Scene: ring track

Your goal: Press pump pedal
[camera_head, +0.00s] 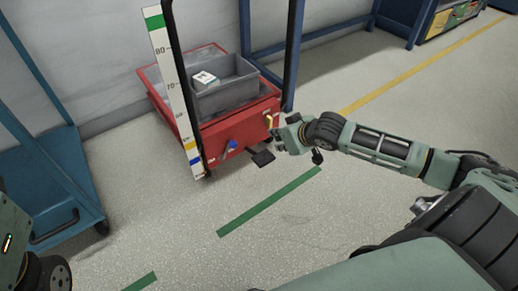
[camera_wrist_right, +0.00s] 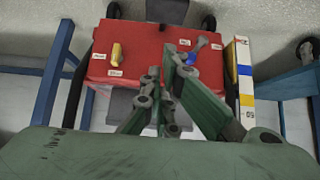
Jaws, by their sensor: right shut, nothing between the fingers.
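The black pump pedal (camera_head: 262,158) sticks out low at the front of the red lift cart (camera_head: 236,139). It is a dark flat plate close to the floor. In the right wrist view, a dark plate (camera_wrist_right: 167,10) at the top edge, partly cut off, looks like the pedal. My right gripper (camera_head: 280,132) is shut and empty, in front of the cart's right end. In the head view it appears just above and right of the pedal. Its fingers (camera_wrist_right: 164,64) point toward the cart's red front. I cannot tell whether anything touches. My left gripper is out of view.
A blue lever (camera_head: 229,147) and a yellow lever (camera_head: 268,120) project from the cart front. A grey bin (camera_head: 224,90) holding a small white box stands on the cart. A marked scale post (camera_head: 173,90) rises at its left. Open floor with a green line (camera_head: 268,202) lies in front.

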